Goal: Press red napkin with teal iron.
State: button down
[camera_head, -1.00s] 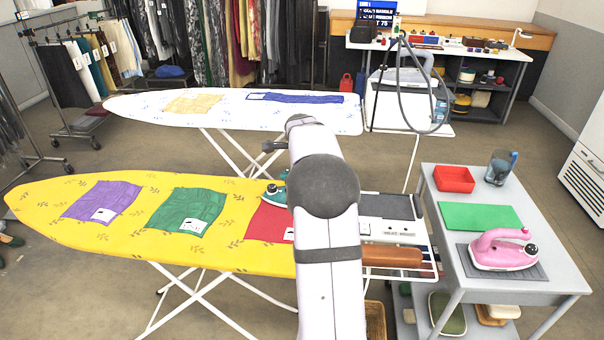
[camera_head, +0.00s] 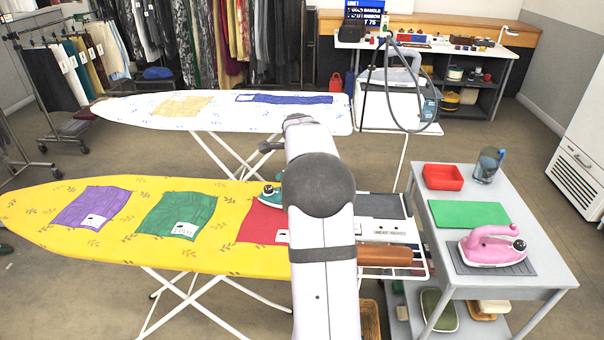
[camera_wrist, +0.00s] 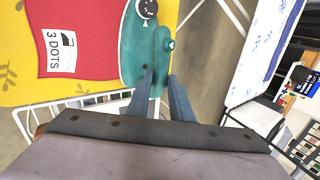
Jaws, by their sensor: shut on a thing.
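The red napkin (camera_head: 262,222) lies flat on the yellow ironing board (camera_head: 120,252), partly hidden behind my arm in the head view. In the wrist view the red napkin (camera_wrist: 88,18) shows a white label reading "3 DOTS" (camera_wrist: 58,50). The teal iron (camera_head: 270,196) is at the napkin's far right edge, mostly hidden by my arm. In the wrist view the teal iron (camera_wrist: 140,45) lies along the napkin's right edge. My gripper (camera_wrist: 160,80) is shut on the iron's handle side. I cannot tell whether the iron's sole touches the cloth.
A green napkin (camera_head: 178,213) and a purple napkin (camera_head: 92,207) lie further left on the yellow board. A grey side table (camera_head: 535,240) at right holds a pink iron (camera_head: 492,246), a red tray (camera_head: 442,177) and a green mat (camera_head: 467,214). A white ironing board (camera_head: 225,117) stands behind.

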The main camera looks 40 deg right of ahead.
notch_tip(320, 180, up, 6)
jog(key=p, duration=0.4)
jog(key=shift+r, duration=0.25)
dwell(0.5)
